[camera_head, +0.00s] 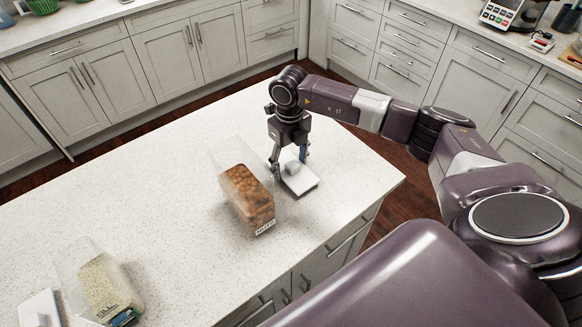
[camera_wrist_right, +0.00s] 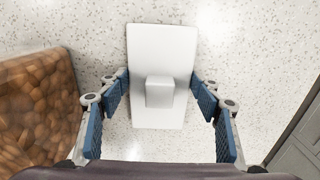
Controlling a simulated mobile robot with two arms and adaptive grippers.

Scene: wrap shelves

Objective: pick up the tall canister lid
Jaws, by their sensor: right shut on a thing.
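The white rectangular lid (camera_head: 300,182) with a square knob is beside the nut canister, near the counter's right end. It fills the middle of the right wrist view (camera_wrist_right: 160,117), its knob (camera_wrist_right: 160,92) facing the camera. My right gripper (camera_head: 289,162) points down over it, shut on the lid, with one blue-padded finger at each long side in the wrist view (camera_wrist_right: 160,82). I cannot tell whether the lid touches the counter. The clear canister of brown nuts (camera_head: 247,195) stands open, just left of the gripper. My left gripper is out of view.
A second clear canister (camera_head: 105,285) with pale grains stands at the front left of the counter (camera_head: 140,190), beside another white lid (camera_head: 38,308). The counter between the canisters is clear.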

